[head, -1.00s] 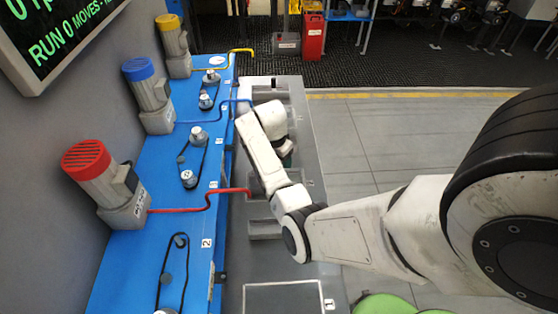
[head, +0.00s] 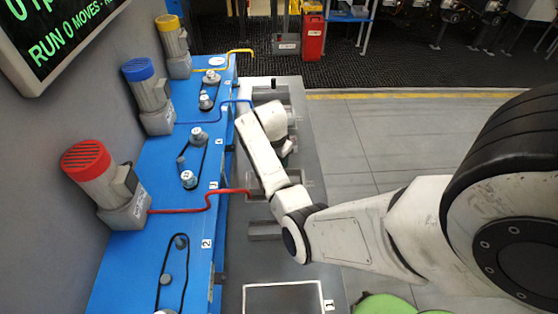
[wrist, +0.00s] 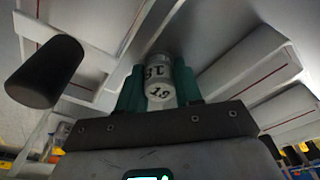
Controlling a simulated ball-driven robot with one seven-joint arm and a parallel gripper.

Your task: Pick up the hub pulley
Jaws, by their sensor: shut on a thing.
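The hub pulley (wrist: 158,72) is a small pale metal piece with dark marks on its faces. In the wrist view it sits between the green fingers of my gripper (wrist: 158,88), which is shut on it. In the head view my gripper is mostly hidden behind my white wrist, over the grey bench beside the blue conveyor table. The pulley cannot be made out there, and I cannot tell its height above the bench.
The grey bench (head: 258,270) has several recessed slots. The blue table (head: 130,250) carries belts and small pulleys, with red (head: 88,165), blue (head: 142,75) and yellow-topped (head: 170,35) motors along the wall. A dark cylinder (wrist: 45,72) stands near my gripper. Open floor lies right.

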